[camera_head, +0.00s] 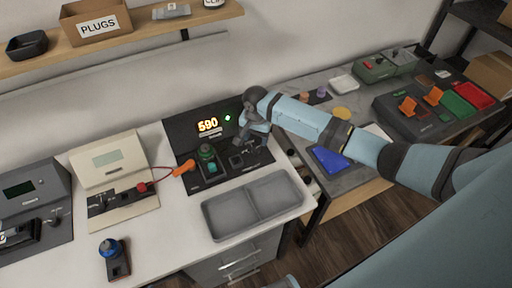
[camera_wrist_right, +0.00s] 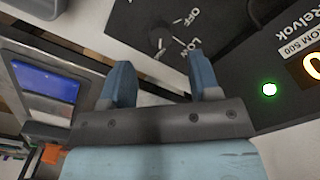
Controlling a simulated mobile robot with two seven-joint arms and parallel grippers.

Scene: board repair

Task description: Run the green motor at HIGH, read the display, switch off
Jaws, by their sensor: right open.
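The green motor (camera_head: 207,152) stands upright in the dark test station (camera_head: 178,130) at the back middle of the table. The station's display (camera_head: 208,125) reads 590 in lit orange digits. A green lamp (camera_head: 228,118) beside it is lit and also shows in the wrist view (camera_wrist_right: 269,89). My right gripper (camera_head: 243,140) is over the right part of the station. In the wrist view my right gripper (camera_wrist_right: 160,76) is open, with its fingers short of a dark knob (camera_wrist_right: 158,42). OFF and LOW labels are readable by the knob; its exact setting is unclear. My left gripper is out of view.
An orange plug (camera_head: 183,168) lies at the station's left edge, near a beige meter (camera_head: 110,157). A blue-topped motor (camera_head: 109,248) stands at the front left. A grey divided tray (camera_head: 215,224) lies in front of the station. A blue bin (camera_head: 332,158) is to the right.

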